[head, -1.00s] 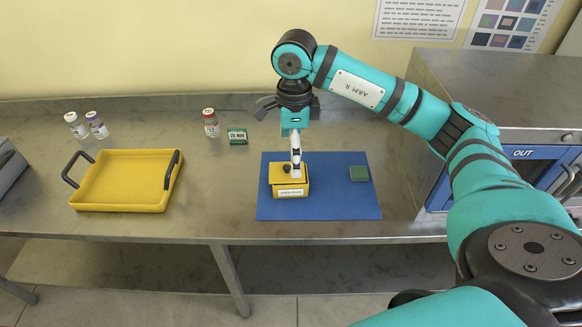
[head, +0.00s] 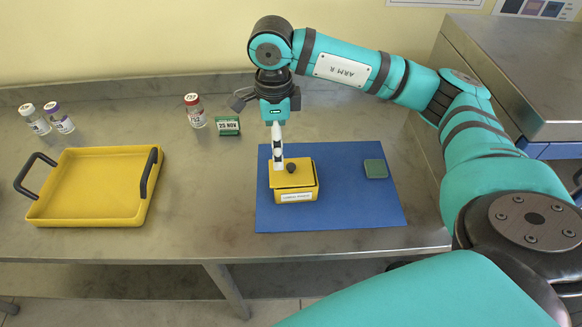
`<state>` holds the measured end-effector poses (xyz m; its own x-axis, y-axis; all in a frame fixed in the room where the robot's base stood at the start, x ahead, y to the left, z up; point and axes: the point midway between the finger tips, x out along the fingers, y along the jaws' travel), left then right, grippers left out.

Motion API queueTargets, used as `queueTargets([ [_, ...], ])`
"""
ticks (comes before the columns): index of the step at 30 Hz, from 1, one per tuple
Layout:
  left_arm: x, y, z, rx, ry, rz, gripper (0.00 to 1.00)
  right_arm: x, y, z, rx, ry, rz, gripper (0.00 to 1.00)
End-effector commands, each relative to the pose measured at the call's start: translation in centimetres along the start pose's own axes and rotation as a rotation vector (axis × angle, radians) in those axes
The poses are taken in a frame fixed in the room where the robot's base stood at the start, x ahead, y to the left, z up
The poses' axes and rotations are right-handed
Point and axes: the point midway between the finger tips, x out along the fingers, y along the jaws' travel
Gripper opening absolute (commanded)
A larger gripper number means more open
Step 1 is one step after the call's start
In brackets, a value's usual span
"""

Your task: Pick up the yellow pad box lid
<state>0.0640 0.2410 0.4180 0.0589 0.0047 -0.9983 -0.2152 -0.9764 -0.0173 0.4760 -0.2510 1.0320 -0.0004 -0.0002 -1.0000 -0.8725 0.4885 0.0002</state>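The yellow pad box (head: 306,189) stands on the blue mat (head: 345,215), with a white label on its front. Its yellow lid (head: 307,177) lies on top and has a small dark knob (head: 291,168). My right gripper (head: 278,166) points straight down over the left part of the lid, just left of the knob. Its fingers line up in this view, so their opening is hidden, and I cannot tell whether they touch the lid. The knob looks apart from the fingers. My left gripper is not in view.
A green block (head: 375,169) lies on the mat's right. A yellow tray (head: 92,218) with dark handles stands left. Two vials (head: 34,119) (head: 58,117), a red-capped vial (head: 195,111) and a green date block (head: 228,126) stand behind. A metal cabinet (head: 515,70) is at right.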

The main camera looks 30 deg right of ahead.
Motion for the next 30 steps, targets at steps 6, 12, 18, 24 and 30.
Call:
queueTargets([
  [6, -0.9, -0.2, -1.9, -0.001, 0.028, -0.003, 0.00, 3.2, 0.0, 0.0, 0.001, 0.002, 0.001, 1.00],
  [12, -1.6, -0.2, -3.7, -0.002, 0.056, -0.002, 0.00, 4.4, 0.0, 0.0, 0.001, 0.002, 0.002, 1.00],
  [18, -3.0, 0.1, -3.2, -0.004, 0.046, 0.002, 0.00, 7.5, -0.1, 0.1, 0.001, 0.003, 0.003, 1.00],
  [24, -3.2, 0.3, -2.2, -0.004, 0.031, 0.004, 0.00, 9.0, -0.1, 0.1, 0.000, -0.001, 0.000, 1.00],
  [30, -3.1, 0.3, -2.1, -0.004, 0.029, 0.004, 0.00, 9.1, -0.1, 0.1, 0.000, -0.001, -0.001, 0.97],
])
